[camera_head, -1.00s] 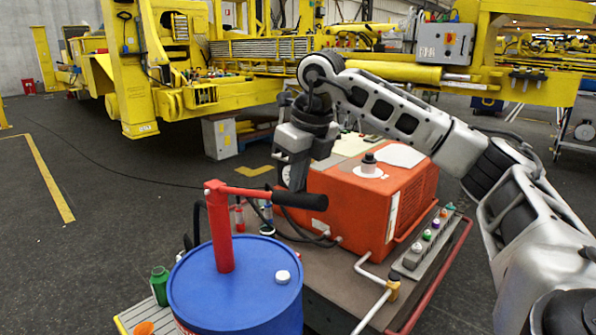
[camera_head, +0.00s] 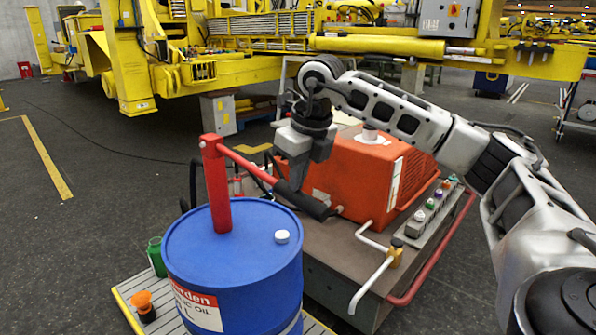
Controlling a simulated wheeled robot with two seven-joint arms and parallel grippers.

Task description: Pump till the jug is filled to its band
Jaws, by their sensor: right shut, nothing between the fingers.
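A red hand pump (camera_head: 218,190) stands upright on a blue oil drum (camera_head: 235,290). Its lever slopes down to the right and ends in a black grip (camera_head: 305,202). My right gripper (camera_head: 296,186) is shut and empty, pointing down at the black grip. Its fingertips are at or just above the grip; I cannot tell whether they touch it. I cannot make out the jug or its band. My left gripper is not in view.
An orange machine (camera_head: 365,175) stands on a bench behind the grip, with a white pipe (camera_head: 368,287) in front. A white cap (camera_head: 282,237) sits on the drum. A green container (camera_head: 156,256) and an orange-topped item (camera_head: 143,304) stand left of it. Floor at left is clear.

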